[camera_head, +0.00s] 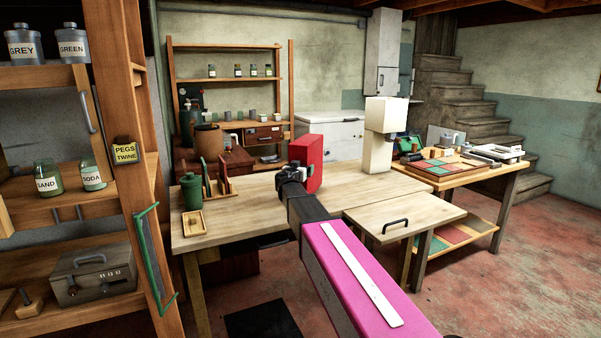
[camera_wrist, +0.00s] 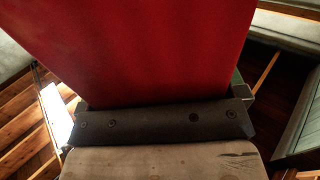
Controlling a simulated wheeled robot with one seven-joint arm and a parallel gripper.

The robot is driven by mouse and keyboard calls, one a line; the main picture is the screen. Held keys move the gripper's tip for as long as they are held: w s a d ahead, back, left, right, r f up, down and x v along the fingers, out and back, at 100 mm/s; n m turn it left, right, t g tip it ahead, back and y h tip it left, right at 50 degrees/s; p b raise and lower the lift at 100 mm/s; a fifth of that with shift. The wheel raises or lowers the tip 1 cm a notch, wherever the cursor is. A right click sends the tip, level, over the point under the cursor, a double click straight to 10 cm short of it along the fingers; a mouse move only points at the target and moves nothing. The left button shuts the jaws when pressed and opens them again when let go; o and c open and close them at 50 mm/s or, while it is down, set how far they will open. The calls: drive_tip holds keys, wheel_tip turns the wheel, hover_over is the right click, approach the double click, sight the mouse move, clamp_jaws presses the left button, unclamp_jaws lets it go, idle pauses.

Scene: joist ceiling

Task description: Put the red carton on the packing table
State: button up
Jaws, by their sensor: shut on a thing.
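The red carton (camera_head: 308,160) is upright in the head view, in front of the far part of the long pale wooden table (camera_head: 250,212). My gripper (camera_head: 293,174) is shut on the carton, meeting it on its left side in the picture. The carton's lower end shows against the tabletop; I cannot tell whether it touches it. In the wrist view the red carton (camera_wrist: 150,50) fills the upper middle, with a dark gripper bar (camera_wrist: 160,123) across its lower part. The far side of the carton is hidden.
On the table, a green canister (camera_head: 191,192), a small tray (camera_head: 190,221) and an upright rack (camera_head: 214,182) stand left; a tall cream box (camera_head: 380,135) stands right. A hinged leaf (camera_head: 405,213) is at the front right. A second table (camera_head: 455,182) holds several items. The table's middle front is clear.

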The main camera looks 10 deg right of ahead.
drive_tip(key=shift+f, duration=0.55)
drive_tip(key=o, duration=1)
drive_tip(key=shift+f, duration=0.15)
drive_tip(key=shift+c, duration=0.2)
drive_tip(key=v, duration=1.2)
